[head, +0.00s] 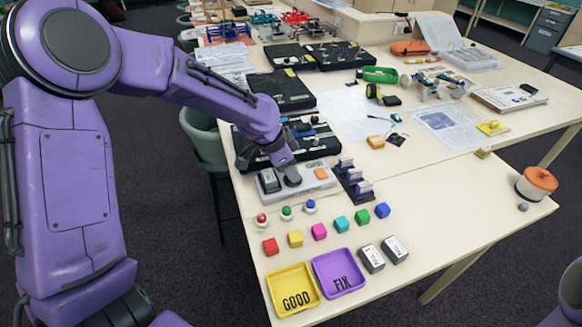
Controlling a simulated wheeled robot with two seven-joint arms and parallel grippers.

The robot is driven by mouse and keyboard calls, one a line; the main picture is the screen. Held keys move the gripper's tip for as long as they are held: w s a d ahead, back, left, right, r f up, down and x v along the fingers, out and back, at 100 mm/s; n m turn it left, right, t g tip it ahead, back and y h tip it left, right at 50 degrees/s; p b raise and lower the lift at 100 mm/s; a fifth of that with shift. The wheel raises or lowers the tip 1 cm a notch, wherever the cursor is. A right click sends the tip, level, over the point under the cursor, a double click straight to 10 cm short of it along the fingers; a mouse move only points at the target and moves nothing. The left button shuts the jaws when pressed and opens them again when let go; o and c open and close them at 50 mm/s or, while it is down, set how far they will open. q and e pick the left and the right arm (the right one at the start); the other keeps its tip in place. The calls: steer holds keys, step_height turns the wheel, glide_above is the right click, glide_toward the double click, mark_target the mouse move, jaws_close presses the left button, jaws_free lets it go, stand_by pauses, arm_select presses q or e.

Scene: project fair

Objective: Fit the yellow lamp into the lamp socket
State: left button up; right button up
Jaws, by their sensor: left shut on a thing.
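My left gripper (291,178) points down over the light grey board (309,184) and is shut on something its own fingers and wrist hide. No yellow lamp shows apart from it, so I take the held thing to be the yellow lamp. The lamp socket is not clearly visible; the gripper covers the middle of the board. I cannot tell whether the lamp touches the socket. My right gripper is out of view.
Red (262,220), green (286,213) and blue (310,207) lamps stand in front of the board. A dark rack with purple-topped pieces (354,179) is close right. Coloured cubes, a yellow tray (292,308) and a purple tray (358,283) lie nearer.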

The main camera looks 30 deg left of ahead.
arm_select(q)
steer(key=shift+s+a, duration=0.1)
steer(key=shift+f, duration=0.6)
stand_by(0.6)
steer(key=o, duration=1)
steer(key=shift+o, duration=0.5)
steer(key=shift+a+f, duration=0.1)
steer(key=shift+a, duration=0.05)
steer(key=shift+s, duration=0.1)
steer(key=shift+d, duration=0.2)
steer(key=shift+c, duration=1.1)
